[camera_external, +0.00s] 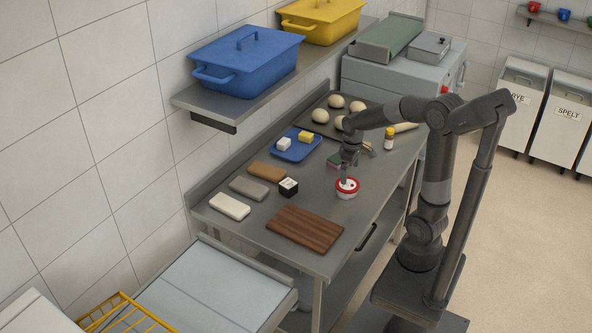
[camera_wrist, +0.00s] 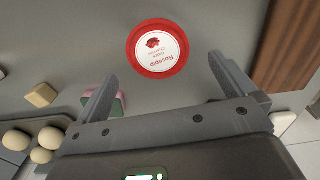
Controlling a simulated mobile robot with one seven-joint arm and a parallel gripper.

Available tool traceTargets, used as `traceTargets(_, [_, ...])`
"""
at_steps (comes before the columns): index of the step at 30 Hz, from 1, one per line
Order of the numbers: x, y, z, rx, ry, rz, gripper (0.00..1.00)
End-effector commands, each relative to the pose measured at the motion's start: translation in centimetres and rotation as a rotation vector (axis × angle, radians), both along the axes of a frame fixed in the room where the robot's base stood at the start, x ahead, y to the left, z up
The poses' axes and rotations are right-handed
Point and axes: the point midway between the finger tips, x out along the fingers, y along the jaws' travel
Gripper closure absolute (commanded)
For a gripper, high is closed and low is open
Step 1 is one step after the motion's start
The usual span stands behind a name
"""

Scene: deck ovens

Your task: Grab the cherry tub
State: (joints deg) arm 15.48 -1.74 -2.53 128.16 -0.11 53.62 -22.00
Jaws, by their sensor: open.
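A brown wooden board (camera_external: 305,229) lies in front of the tub. A shelf (camera_external: 215,112) overhangs the left side.

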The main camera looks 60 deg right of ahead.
Motion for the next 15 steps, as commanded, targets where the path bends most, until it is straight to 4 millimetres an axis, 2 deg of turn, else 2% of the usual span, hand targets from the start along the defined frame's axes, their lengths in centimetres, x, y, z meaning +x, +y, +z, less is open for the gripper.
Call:
traceTargets(4, [-0.1,0.0,-2.5,0.001,0.003,0.000,0.00])
traceTargets(11, [0.0,0.0,-4.3,0.001,0.001,-0.001,0.00])
traceTargets(15, [0.2,-0.3,-6.0,0.001,0.003,-0.002,0.00])
